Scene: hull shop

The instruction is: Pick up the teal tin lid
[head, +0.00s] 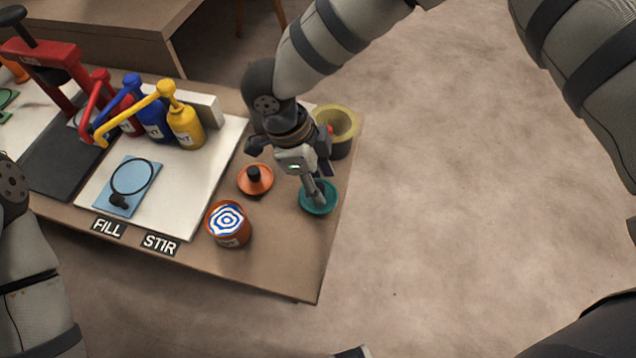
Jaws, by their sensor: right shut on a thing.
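The teal tin lid (318,208) is at the right end of the workbench, near its edge. My right gripper (316,193) comes down over it from above and is shut on it, seemingly at its middle. The fingers hide part of the lid's top. I cannot tell whether the lid rests on the bench or is just above it. My left arm shows at the left edge, but its gripper is not in view.
An orange lid (255,181) with a dark knob lies left of my right gripper. An open orange tin (229,224) with a blue and white swirl stands in front. A yellow-green ring-shaped thing (340,121) is behind. Pump bottles (186,129) stand on the white board (175,200).

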